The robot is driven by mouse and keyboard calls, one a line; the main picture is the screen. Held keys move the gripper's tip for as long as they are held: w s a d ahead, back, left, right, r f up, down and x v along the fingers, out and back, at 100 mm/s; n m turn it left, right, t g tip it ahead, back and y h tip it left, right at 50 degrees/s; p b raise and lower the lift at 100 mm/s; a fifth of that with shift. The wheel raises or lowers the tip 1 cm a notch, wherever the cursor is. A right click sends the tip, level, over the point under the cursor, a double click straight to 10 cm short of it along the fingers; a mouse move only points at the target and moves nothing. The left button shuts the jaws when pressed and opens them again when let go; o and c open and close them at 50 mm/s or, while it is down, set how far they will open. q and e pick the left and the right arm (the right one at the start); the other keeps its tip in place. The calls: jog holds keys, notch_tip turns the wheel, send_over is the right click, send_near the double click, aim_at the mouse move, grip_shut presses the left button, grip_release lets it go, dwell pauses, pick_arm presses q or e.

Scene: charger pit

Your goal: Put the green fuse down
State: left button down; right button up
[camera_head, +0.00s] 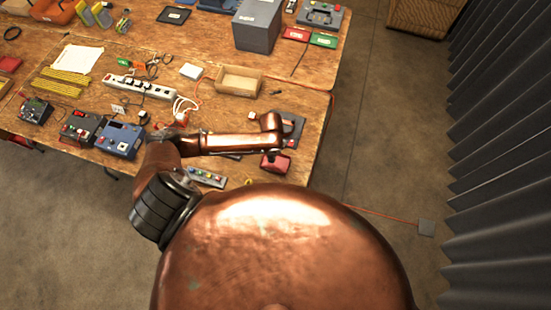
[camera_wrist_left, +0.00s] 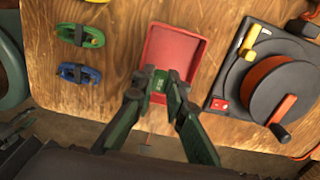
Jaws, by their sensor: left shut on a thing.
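In the left wrist view my left gripper (camera_wrist_left: 160,84) is shut on the small green fuse (camera_wrist_left: 158,98), which shows between its fingertips. They are over the near part of an open red tray (camera_wrist_left: 187,45). I cannot tell whether the fuse touches the tray floor. In the head view the red tray (camera_head: 277,166) sits near the table's right front edge, below the end of my copper left arm. The fuse and fingertips cannot be made out there. My right gripper is not in view.
A cable reel (camera_wrist_left: 270,90) on a dark board stands close right of the tray in the wrist view. Green (camera_wrist_left: 80,36) and blue (camera_wrist_left: 80,73) coils lie left. In the head view, a wooden box (camera_head: 239,80) and power strip (camera_head: 139,86) lie farther back.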

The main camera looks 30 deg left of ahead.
aim_at(275, 163)
pick_arm(q)
jog(key=shift+w+d+f, duration=0.2)
jog(key=shift+w+f, duration=0.65)
jog(key=shift+f, duration=1.75)
jog(key=shift+f, duration=0.15)
jog(key=shift+f, duration=0.4)
jog(key=c, duration=1.9)
grip_release()
jog(key=shift+c, duration=0.2)
notch_tip(275, 163, up, 13)
